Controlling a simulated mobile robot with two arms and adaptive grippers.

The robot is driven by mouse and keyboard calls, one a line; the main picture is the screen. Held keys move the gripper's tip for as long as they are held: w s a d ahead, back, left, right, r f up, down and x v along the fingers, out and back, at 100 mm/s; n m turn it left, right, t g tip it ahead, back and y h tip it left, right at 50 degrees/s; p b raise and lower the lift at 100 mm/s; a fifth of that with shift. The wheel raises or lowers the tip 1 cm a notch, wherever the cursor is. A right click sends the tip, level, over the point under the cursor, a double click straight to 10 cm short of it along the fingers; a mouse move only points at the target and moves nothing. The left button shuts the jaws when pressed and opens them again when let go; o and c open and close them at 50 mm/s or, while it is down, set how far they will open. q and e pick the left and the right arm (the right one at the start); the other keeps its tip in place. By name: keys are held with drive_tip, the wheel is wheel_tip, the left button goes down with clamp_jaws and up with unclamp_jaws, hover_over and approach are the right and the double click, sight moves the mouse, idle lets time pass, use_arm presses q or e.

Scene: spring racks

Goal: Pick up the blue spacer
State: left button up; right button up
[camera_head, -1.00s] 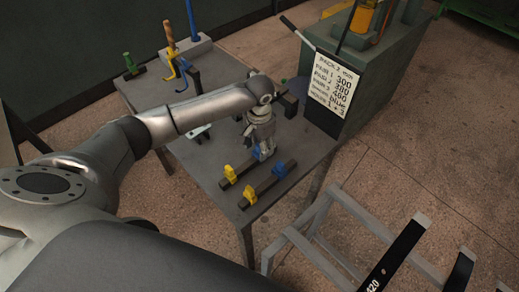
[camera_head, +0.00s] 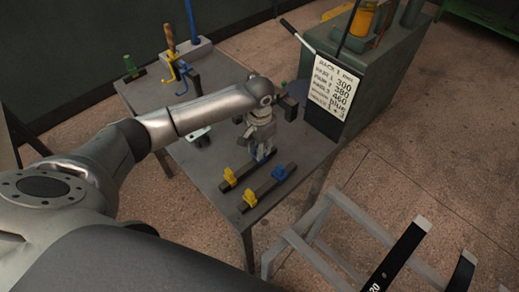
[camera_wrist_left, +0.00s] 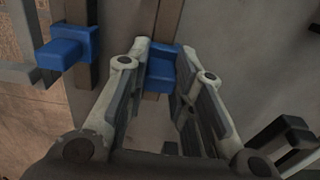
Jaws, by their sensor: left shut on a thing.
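A blue spacer (camera_wrist_left: 162,68) sits on a dark bar between the fingers of my left gripper (camera_wrist_left: 164,72) in the left wrist view. The fingers are shut on it, one on each side. In the head view my left gripper (camera_head: 262,148) points down at the far bar, and only a bit of blue shows beneath it. A second blue spacer (camera_head: 280,172) sits on the nearer bar; it also shows at the left of the wrist view (camera_wrist_left: 68,48). Yellow spacers (camera_head: 229,176) and (camera_head: 250,197) sit toward the left ends of the two bars. My right gripper is out of view.
The grey table (camera_head: 212,172) holds both bars near its front right. Hooks and a blue-bladed tool stand at its back. A card with numbers (camera_head: 333,90) leans by a green cabinet (camera_head: 385,75). A metal rack (camera_head: 310,222) stands in front on the right.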

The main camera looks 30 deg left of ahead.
use_arm(q)
drive_tip(key=shift+w+r, duration=0.1)
drive_tip(key=shift+r, duration=0.4)
drive_tip(key=s+d+r+b, duration=0.2)
drive_tip(key=s+d+r, duration=0.6)
drive_tip(key=d+r, duration=0.35)
drive_tip(key=s+a+r+n, duration=0.2)
drive_tip(key=s+a+n, duration=0.1)
drive_tip(key=s+a, duration=0.2)
drive_tip(key=shift+s+n+b, duration=0.4)
drive_tip(key=shift+s, duration=0.3)
drive_tip(key=shift+w+d, duration=0.1)
